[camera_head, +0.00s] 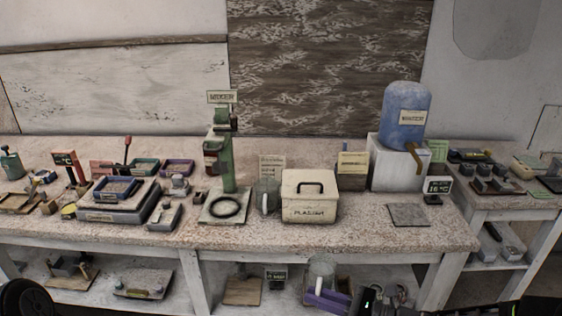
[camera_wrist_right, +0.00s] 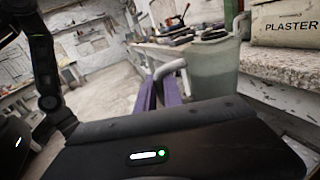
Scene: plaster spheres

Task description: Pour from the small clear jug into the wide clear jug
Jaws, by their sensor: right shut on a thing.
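My right gripper (camera_head: 326,300), with purple fingers, is shut on the pale handle of a clear jug (camera_head: 322,271), which I take for the small one. It is held in front of the bench edge and looks about upright. In the right wrist view the jug (camera_wrist_right: 212,75) looks greenish beyond the fingers (camera_wrist_right: 158,92); I cannot tell how full it is. Another clear jug (camera_head: 265,197) with a white handle, seemingly the wide one, stands on the bench between the mixer and the plaster box. The two jugs are apart. My left gripper is not in view.
The plaster box (camera_head: 309,205) stands just right of the bench jug, the green mixer (camera_head: 222,160) just left. A blue water container (camera_head: 402,115) on a white block stands at the right. Trays and tools fill the bench's left. The front strip of bench is mostly clear.

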